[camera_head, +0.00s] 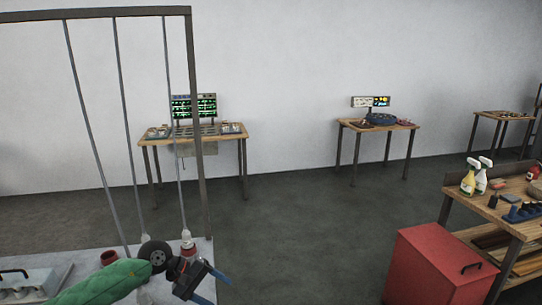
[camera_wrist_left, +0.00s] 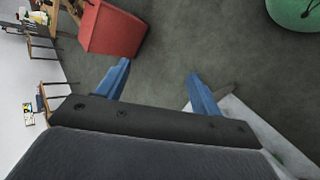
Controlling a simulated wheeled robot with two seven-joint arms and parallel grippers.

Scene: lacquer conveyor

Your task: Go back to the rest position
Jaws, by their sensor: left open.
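My left gripper (camera_head: 207,284) shows at the bottom of the head view, at the end of my green left arm. Its two blue fingers are apart with nothing between them. In the left wrist view the open fingers of this gripper (camera_wrist_left: 160,88) point out over bare grey floor. My right gripper is in neither view.
A frame post (camera_head: 199,130) with hanging rods stands at left over a pale table (camera_head: 200,250). A red bin (camera_head: 432,262) stands at right beside a wooden workbench (camera_head: 518,225) with spray bottles (camera_head: 467,182). Two small tables (camera_head: 235,131) (camera_head: 397,126) stand by the wall. The middle floor is clear.

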